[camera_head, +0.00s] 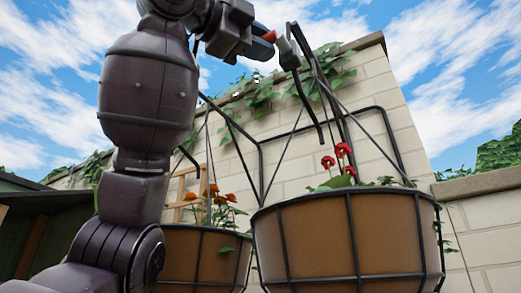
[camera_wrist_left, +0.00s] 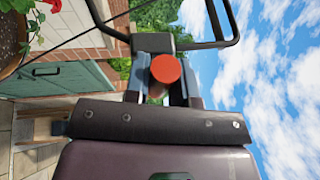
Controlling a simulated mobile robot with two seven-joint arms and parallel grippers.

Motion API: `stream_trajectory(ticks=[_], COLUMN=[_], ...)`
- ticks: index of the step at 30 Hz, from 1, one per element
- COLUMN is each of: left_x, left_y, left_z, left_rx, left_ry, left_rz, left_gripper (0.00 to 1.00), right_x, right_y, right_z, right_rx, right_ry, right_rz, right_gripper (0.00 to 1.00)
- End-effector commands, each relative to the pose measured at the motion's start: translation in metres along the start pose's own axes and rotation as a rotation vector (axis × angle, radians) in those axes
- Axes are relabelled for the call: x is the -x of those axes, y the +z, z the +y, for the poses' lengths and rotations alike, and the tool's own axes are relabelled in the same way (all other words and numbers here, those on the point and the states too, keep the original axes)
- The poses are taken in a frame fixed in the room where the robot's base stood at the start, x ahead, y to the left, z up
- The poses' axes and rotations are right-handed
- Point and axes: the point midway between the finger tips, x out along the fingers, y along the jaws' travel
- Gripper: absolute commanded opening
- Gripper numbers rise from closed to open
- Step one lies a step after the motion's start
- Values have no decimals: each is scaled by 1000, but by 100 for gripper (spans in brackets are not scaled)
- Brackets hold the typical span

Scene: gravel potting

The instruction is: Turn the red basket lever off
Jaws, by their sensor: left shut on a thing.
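My left gripper (camera_head: 267,40) reaches in from the upper left and is shut on the red-tipped lever (camera_head: 270,36) near the top of the basket's dark metal hanger. In the left wrist view, the lever's round red end (camera_wrist_left: 165,68) sits between the two fingers (camera_wrist_left: 167,85). The basket with red flowers (camera_head: 347,243) hangs below and to the right of the gripper. The lever's far end is partly hidden by the fingers and the hanger. My right gripper is not in view.
A second basket with orange flowers (camera_head: 193,260) hangs to the left, partly behind my arm. Dark hanger rods (camera_head: 322,84) rise close beside the gripper. A pale brick wall (camera_head: 376,95) with ivy stands behind. Open sky lies above.

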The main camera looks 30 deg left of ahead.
Motion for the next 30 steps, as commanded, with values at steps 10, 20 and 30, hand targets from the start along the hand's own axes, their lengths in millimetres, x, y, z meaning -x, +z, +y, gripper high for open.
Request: stream_trajectory(ticks=[10, 20, 30], left_x=[1, 14, 74], left_y=[1, 0, 0], left_z=[-3, -1, 0], left_rx=[4, 2, 2], left_ry=[-11, -10, -12], left_rz=[-1, -1, -2], left_gripper=[47, 47, 47], right_x=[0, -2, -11], right_y=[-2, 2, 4], right_z=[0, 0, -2], right_rx=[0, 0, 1], right_ry=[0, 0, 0], right_rz=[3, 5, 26], right_gripper=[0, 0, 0])
